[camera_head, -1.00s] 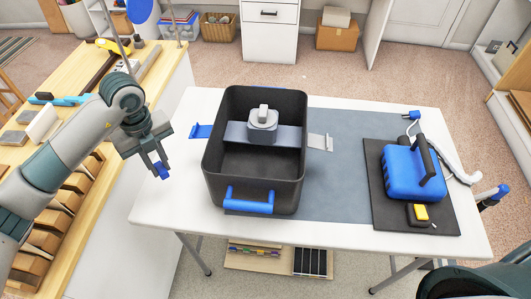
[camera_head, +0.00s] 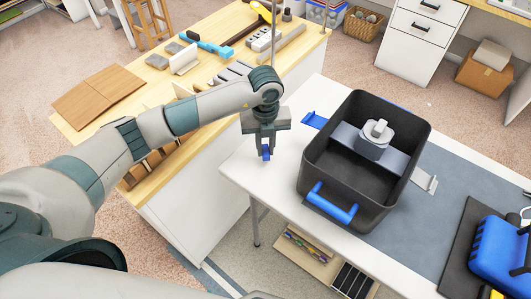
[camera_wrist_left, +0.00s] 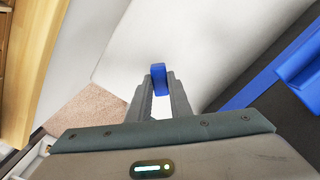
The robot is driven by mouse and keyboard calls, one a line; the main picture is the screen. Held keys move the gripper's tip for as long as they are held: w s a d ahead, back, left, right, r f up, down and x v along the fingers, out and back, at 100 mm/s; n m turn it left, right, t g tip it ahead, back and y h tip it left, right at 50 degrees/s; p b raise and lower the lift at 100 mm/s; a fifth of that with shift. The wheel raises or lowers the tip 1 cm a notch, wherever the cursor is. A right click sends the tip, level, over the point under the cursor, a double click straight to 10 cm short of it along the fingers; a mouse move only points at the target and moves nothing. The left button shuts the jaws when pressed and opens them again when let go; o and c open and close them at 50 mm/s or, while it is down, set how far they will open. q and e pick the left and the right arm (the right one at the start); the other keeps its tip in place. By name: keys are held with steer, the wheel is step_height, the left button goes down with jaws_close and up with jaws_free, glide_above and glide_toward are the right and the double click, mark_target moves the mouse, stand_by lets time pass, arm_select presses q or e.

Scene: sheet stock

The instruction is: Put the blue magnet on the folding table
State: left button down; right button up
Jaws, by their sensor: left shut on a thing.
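My left gripper (camera_head: 265,147) is shut on the blue magnet (camera_head: 265,153), a small blue block between its fingertips. The magnet also shows in the left wrist view (camera_wrist_left: 158,77), at the tips of the fingers. The gripper points down over the left end of the white folding table (camera_head: 272,178), left of the black bin. I cannot tell whether the magnet touches the tabletop. My right gripper is not in view.
A black bin (camera_head: 318,170) with blue handles stands on the table, with a grey device (camera_head: 373,145) inside on a crossbar. A blue case (camera_head: 500,255) sits at the right. A wooden workbench (camera_head: 110,120) with tools stands at the left.

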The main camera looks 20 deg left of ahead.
mark_target(265, 150)
arm_select(q)
steer(key=shift+f+p, duration=0.65)
steer(key=shift+f, duration=1.2)
steer(key=shift+f, duration=0.15)
steer(key=c, duration=1.6)
jaws_free()
